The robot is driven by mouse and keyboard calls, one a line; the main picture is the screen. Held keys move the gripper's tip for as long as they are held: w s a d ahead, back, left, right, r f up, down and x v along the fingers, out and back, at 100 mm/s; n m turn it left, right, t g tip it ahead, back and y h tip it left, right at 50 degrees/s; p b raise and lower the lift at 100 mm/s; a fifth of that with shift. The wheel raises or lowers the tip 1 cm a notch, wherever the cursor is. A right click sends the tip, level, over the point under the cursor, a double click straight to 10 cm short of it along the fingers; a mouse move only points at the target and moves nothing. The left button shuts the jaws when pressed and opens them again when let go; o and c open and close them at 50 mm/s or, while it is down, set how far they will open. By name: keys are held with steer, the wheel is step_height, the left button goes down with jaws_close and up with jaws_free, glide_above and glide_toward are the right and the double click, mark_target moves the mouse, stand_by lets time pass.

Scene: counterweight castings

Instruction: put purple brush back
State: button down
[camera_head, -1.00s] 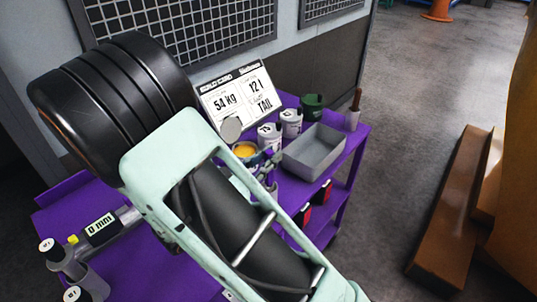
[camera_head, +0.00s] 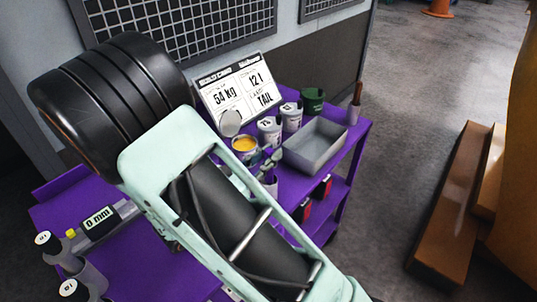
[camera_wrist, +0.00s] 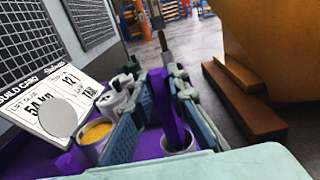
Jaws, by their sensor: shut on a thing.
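The purple brush (camera_wrist: 163,98) stands between my finger pads in the wrist view, its purple handle running down into the mouth of a small cup (camera_wrist: 186,146). My gripper (camera_wrist: 165,115) is shut on it. Whether the brush touches the cup's floor is hidden. In the head view my gripper (camera_head: 268,165) is low over the purple cart (camera_head: 293,184), partly behind my arm, and the cup (camera_head: 271,187) shows just below it. The brush cannot be made out clearly there.
An open can of yellow paint (camera_head: 245,148) stands close left of my gripper. White cans (camera_head: 269,131), a green can (camera_head: 312,100) and a grey tray (camera_head: 315,147) are behind and right. A brown-handled tool (camera_head: 356,94) stands at the far corner. A build card (camera_head: 240,90) leans behind.

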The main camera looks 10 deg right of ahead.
steer(key=shift+f+b, duration=0.55)
steer(key=shift+f, duration=0.35)
steer(key=c, duration=1.8)
jaws_free()
steer(key=v, duration=1.2)
